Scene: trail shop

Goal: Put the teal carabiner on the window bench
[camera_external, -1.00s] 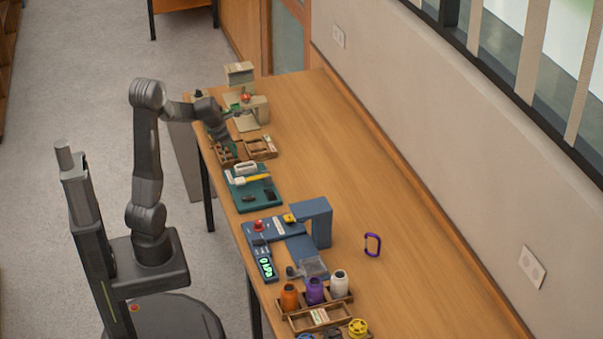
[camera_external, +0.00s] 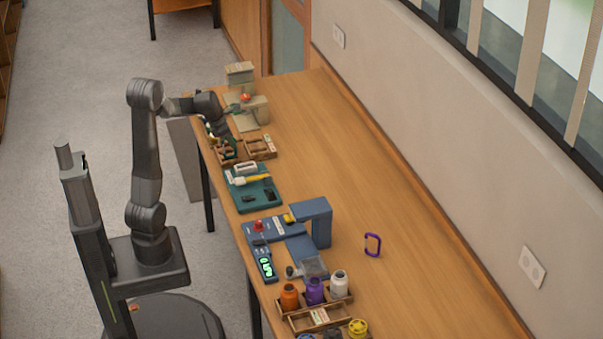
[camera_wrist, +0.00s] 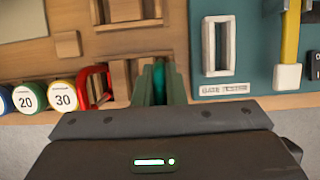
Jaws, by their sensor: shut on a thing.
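The teal carabiner (camera_wrist: 159,78) shows as a narrow teal strip between the fingers of my gripper (camera_wrist: 160,88) in the wrist view. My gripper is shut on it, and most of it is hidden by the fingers. It is at a compartment of a small wooden tray; I cannot tell whether it is clear of the tray. In the external view my gripper (camera_external: 226,147) is low over that tray (camera_external: 229,160), near the bench's left edge. The long wooden bench (camera_external: 345,165) stands along the wall below the windows.
A red carabiner (camera_wrist: 95,88) and numbered discs (camera_wrist: 62,97) lie left of my fingers. A teal mat with a white frame (camera_wrist: 218,47) is to the right. The bench's wall side is mostly clear.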

